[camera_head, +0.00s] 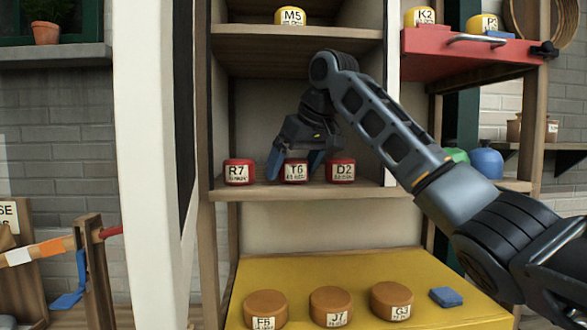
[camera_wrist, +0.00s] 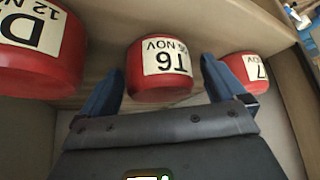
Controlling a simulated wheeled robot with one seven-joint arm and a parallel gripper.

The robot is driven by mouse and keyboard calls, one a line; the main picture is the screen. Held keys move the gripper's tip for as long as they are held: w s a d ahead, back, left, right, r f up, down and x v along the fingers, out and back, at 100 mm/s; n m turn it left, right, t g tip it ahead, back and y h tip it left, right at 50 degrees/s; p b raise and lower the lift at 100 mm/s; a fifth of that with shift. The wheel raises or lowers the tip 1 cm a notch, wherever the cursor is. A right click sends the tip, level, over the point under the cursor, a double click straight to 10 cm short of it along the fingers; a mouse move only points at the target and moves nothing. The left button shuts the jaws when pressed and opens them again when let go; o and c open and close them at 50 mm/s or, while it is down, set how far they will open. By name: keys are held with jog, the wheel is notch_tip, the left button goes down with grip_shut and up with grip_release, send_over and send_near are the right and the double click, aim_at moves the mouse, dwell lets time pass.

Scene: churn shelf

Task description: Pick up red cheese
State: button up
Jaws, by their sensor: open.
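Three red cheeses stand in a row on the middle shelf. In the head view they are R7 (camera_head: 239,172) at left, T6 (camera_head: 295,172) in the middle and D2 (camera_head: 341,171) at right. My gripper (camera_head: 296,168) is open at T6, with one blue finger on each side of it. In the wrist view T6 (camera_wrist: 158,68) sits between the tips of my gripper (camera_wrist: 155,82), with gaps visible on both sides. D2 (camera_wrist: 40,45) is at left and R7 (camera_wrist: 252,70) at right, partly behind a finger.
The shelf board (camera_head: 225,191) carries the cheeses; another board (camera_head: 240,33) is above, holding yellow M5 (camera_head: 290,16). A yellow surface (camera_head: 390,265) below holds orange cheeses and a blue block (camera_head: 446,297).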

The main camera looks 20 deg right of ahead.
jog(key=shift+c, duration=0.5)
jog(key=c, duration=1)
jog(key=shift+c, duration=0.3)
jog(key=shift+r, duration=0.15)
